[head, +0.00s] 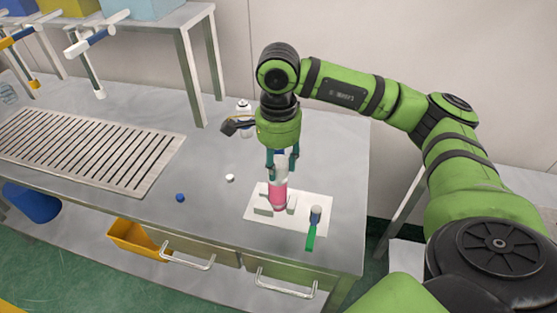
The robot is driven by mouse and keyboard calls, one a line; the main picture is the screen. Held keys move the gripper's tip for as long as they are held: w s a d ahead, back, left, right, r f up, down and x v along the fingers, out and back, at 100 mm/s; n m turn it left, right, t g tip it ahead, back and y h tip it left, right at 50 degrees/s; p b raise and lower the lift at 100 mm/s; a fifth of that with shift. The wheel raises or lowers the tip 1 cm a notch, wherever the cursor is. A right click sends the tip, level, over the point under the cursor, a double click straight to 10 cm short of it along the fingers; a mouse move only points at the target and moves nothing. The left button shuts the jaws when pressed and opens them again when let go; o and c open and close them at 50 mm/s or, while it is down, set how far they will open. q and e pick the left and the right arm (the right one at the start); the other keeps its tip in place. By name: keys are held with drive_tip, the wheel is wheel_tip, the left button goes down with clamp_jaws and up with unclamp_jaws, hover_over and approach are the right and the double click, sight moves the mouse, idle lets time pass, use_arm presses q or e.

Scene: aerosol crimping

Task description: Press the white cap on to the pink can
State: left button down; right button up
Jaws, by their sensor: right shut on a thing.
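The pink can (278,197) stands upright on a white plate (322,202), between two small pale blocks. Its upper part is whitish. My right gripper (282,170) points down from above, its two fingers on either side of the can's upper part, and is shut on it. The fingers partly hide the can's top, and a small bluish patch shows between them that I cannot identify. A small white cap (229,178) lies on the grey table to the left of the can, apart from it. My left gripper is not in view.
A blue cap (180,197) lies on the table. A white bottle (243,106) stands behind the gripper. A slotted grate (85,146) and a raised shelf (160,32) are at left. The front middle is clear.

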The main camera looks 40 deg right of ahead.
sight(278, 161)
drive_tip(key=shift+b, duration=0.75)
idle(1.4)
drive_tip(key=o, duration=0.8)
drive_tip(key=shift+c, duration=0.2)
drive_tip(key=o, duration=0.6)
drive_tip(key=shift+r, duration=0.1)
drive_tip(key=shift+r+p, duration=2.1)
drive_tip(key=shift+r, duration=1.35)
